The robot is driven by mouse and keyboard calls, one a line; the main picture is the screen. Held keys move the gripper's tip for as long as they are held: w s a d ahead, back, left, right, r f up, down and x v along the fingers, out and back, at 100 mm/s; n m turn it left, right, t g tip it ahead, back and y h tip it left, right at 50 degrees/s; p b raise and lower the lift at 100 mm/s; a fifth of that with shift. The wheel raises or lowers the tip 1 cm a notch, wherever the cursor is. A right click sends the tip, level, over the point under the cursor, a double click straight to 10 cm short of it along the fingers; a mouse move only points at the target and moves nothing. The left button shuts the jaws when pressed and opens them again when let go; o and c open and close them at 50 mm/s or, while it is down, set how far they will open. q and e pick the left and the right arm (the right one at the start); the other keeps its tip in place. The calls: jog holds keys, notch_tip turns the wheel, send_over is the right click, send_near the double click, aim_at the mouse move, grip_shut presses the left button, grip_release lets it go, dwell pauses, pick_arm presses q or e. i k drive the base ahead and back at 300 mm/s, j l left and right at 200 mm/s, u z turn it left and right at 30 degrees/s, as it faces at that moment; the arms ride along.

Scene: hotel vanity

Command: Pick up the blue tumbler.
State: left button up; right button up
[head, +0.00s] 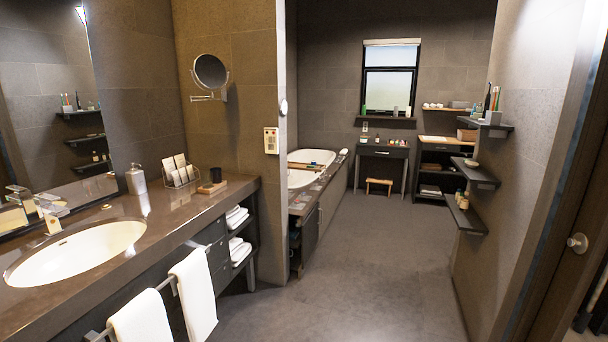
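I cannot make out a blue tumbler for certain. On the top right wall shelf (474,124) a small pale holder (493,117) stands with toothbrushes in it; its colour is hard to tell. A small dark cup-like thing (216,174) sits on a wooden tray (212,187) on the vanity counter (125,208); it looks dark rather than blue. Small items on the far window sill and far table are too small to tell apart. Neither of my grippers shows in the head view.
The counter holds an oval sink (85,245), a soap dispenser (136,180) and a card rack (178,172). White towels (195,295) hang in front. A bathtub (310,160) stands beyond the partition. The floor (360,255) is clear in the middle. A door (575,200) is at right.

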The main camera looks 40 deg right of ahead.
aim_at(218, 175)
jog(key=z, duration=0.65)
jog(key=i+l, duration=0.2)
jog(key=i, duration=0.3)
jog(key=i+l, duration=0.2)
jog(key=i, duration=0.3)
jog(key=i+l, duration=0.25)
jog(key=i, duration=0.2)
